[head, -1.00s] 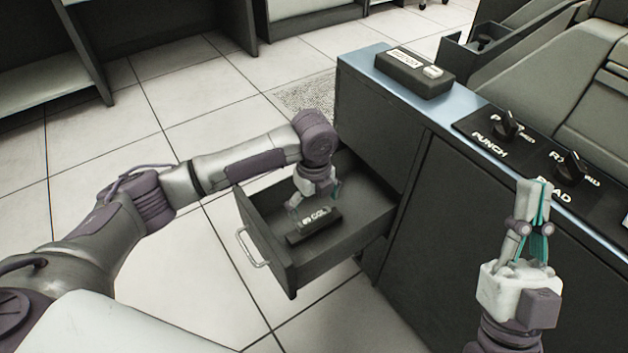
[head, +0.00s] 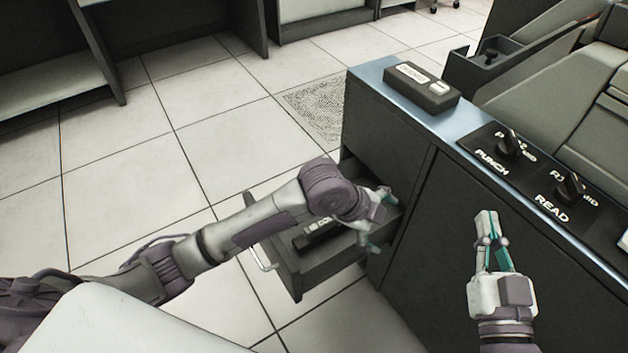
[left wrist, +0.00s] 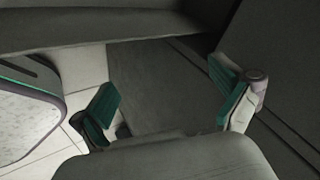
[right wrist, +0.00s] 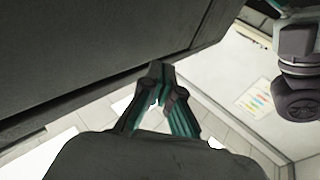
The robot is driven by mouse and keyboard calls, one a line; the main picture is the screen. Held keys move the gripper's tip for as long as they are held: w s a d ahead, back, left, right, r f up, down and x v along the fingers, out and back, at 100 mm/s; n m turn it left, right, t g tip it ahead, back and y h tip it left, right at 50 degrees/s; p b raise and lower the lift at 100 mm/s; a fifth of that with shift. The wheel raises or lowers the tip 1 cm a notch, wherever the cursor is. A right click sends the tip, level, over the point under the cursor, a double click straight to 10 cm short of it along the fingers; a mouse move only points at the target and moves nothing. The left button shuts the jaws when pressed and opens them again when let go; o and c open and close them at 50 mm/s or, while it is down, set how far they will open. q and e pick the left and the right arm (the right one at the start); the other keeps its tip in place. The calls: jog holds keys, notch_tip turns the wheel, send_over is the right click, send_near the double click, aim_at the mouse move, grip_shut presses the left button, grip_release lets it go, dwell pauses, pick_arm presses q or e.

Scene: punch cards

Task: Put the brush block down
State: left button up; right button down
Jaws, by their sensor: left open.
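A dark block with white "COL" lettering (head: 316,236), which I take to be the brush block, lies in the open drawer (head: 318,277). My left arm hides part of it. My left gripper (head: 380,222) is open and empty, to the right of the block and apart from it, near the cabinet end of the drawer. In the left wrist view its fingers (left wrist: 165,90) are spread with nothing between them. My right gripper (head: 488,242) is shut and empty in front of the cabinet; its fingertips meet in the right wrist view (right wrist: 160,72).
The drawer sticks out from a dark cabinet (head: 440,235). On the cabinet's blue top are a black box with a white label (head: 420,88) and a panel with PUNCH and READ knobs (head: 530,172). Tiled floor left of the drawer is clear.

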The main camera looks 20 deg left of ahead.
pick_arm(q)
notch_tip(320, 180, up, 6)
jog(key=s+d+n+t+h, duration=0.1)
jog(key=s+n+t+h, duration=0.15)
jog(key=n+t, duration=0.4)
jog(key=s+a+r+n+t+y, duration=0.4)
jog(key=a+r+n+t, duration=0.4)
jog(key=a, duration=0.5)
notch_tip(320, 180, up, 2)
jog(key=n, duration=0.3)
jog(key=shift+s+a+r, duration=0.2)
jog(key=shift+s+a, duration=0.2)
jog(key=shift+f+t, duration=0.1)
jog(key=shift+t, duration=0.15)
